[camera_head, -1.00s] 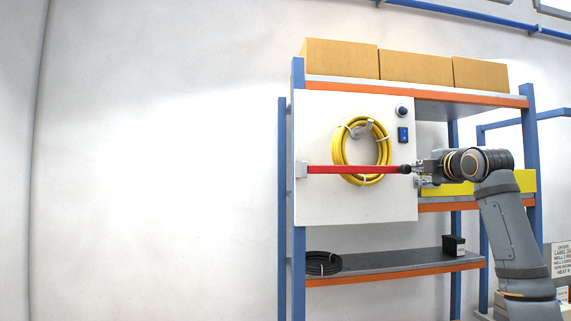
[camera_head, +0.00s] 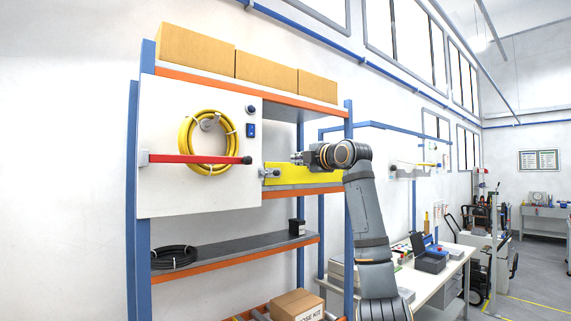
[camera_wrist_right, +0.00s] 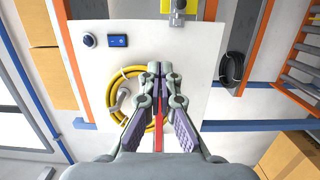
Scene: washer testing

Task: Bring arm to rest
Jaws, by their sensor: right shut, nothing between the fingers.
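My right gripper (camera_head: 297,158) is shut and empty, held in the air in front of the rack, just right of the white panel in the head view. In the right wrist view its fingertips (camera_wrist_right: 160,68) are together. The white panel (camera_head: 190,195) carries a coiled yellow hose (camera_head: 184,135) and a red bar (camera_head: 200,159) across it. The bar shows partly behind the fingers in the wrist view (camera_wrist_right: 158,142). My right arm (camera_head: 368,215) reaches up from the lower right. My left gripper is not in view.
The blue-and-orange rack (camera_head: 132,200) holds cardboard boxes (camera_head: 195,52) on top, a yellow beam (camera_head: 300,175), a black hose coil (camera_head: 174,257) and a small black box (camera_head: 296,227). A workbench (camera_head: 440,285) stands right of my arm. Open floor (camera_head: 535,270) lies farther right.

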